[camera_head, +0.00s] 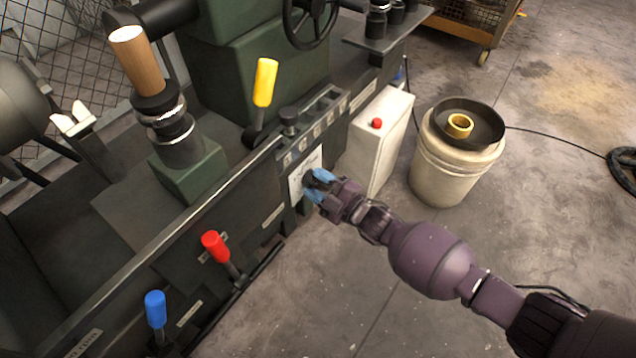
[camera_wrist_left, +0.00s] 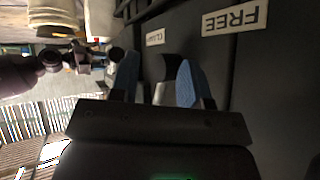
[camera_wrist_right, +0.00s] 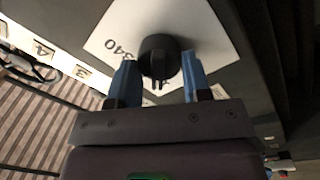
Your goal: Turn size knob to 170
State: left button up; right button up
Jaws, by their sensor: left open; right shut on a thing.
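The size knob (camera_wrist_right: 160,55) is black and round, set on a white dial card (camera_wrist_right: 205,28) that reads 340 at its left edge in the right wrist view. My right gripper (camera_wrist_right: 158,80) is shut on it, a blue finger on either side. In the head view my right gripper (camera_head: 318,186) covers most of the knob against the white card (camera_head: 296,180) on the machine's front. My left gripper (camera_wrist_left: 157,80) is open in the left wrist view, close to the dark machine front; it does not show in the head view. The knob's exact setting is not clear.
Red (camera_head: 214,246), blue (camera_head: 155,308) and yellow (camera_head: 265,82) levers stand on the machine. A white box with a red button (camera_head: 377,123) and a bucket (camera_head: 445,165) holding a dark bowl (camera_head: 480,122) stand beyond my right gripper.

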jog(key=o, duration=0.9)
jog(key=shift+p+v, duration=1.05)
jog(key=shift+v, duration=4.3)
